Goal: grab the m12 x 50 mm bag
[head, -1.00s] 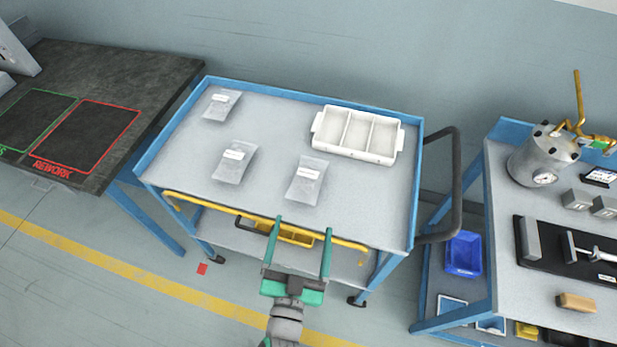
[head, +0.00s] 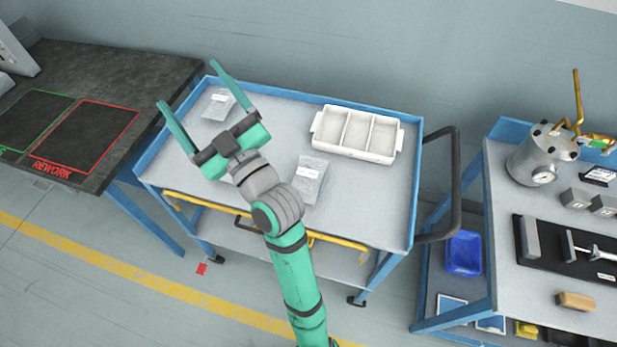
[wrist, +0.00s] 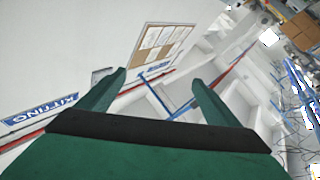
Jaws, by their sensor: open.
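Clear bags with white labels lie on the grey top of the blue-framed cart (head: 370,200); the labels are too small to read, so I cannot tell which is the m12 x 50 mm bag. One bag (head: 218,106) is at the far left, partly behind my gripper. Another bag (head: 309,178) lies right of my wrist. A third bag is almost wholly hidden under my arm. My gripper (head: 188,84) is open and empty, raised over the cart's left side, fingers pointing up-left. In the wrist view the open fingers (wrist: 153,92) have nothing between them.
A white three-compartment tray (head: 318,124) stands at the cart's back right. The cart has a raised blue rim and a dark side handle (head: 455,185). A dark bench (head: 130,75) with a red REWORK outline is at left. A second cart with a metal canister (head: 540,155) is at right.

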